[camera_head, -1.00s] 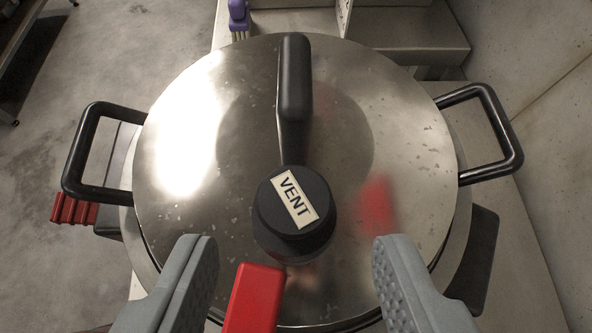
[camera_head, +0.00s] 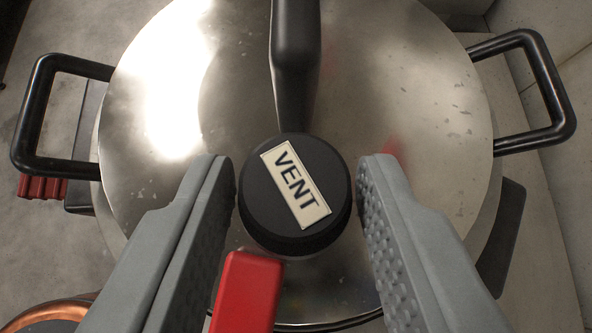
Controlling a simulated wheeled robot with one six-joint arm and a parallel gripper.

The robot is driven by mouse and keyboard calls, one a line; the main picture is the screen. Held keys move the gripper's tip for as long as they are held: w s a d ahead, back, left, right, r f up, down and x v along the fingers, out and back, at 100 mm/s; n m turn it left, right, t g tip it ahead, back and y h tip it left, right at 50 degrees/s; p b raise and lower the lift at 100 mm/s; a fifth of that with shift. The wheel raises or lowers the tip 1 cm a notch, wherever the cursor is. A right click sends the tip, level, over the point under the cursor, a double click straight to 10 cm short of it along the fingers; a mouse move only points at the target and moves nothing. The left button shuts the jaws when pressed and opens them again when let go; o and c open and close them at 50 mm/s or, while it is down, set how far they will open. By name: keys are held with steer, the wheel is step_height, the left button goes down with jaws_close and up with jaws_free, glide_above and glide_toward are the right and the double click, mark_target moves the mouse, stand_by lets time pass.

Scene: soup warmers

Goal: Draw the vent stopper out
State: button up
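The vent stopper (camera_head: 294,222) is a round black knob with a cream label reading VENT. It sits on the shiny steel lid (camera_head: 420,120) of a large pot, in front of the lid's black bar handle (camera_head: 296,60). My gripper (camera_head: 294,185) is open, with one grey finger on each side of the stopper. The left finger's tip is very close to the knob; I cannot tell whether it touches. A narrow gap shows at the right finger. The stopper's lower part is hidden under its cap.
A red block-like part (camera_head: 246,292) stands just in front of the stopper, between my fingers. Black side handles stick out at left (camera_head: 40,118) and right (camera_head: 545,95). A copper-rimmed vessel (camera_head: 50,312) is at the lower left. A wall is at the right.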

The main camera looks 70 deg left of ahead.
steer(key=shift+r, duration=0.85)
stand_by(0.6)
steer(key=shift+r, duration=1.7)
steer(key=shift+d, duration=0.1)
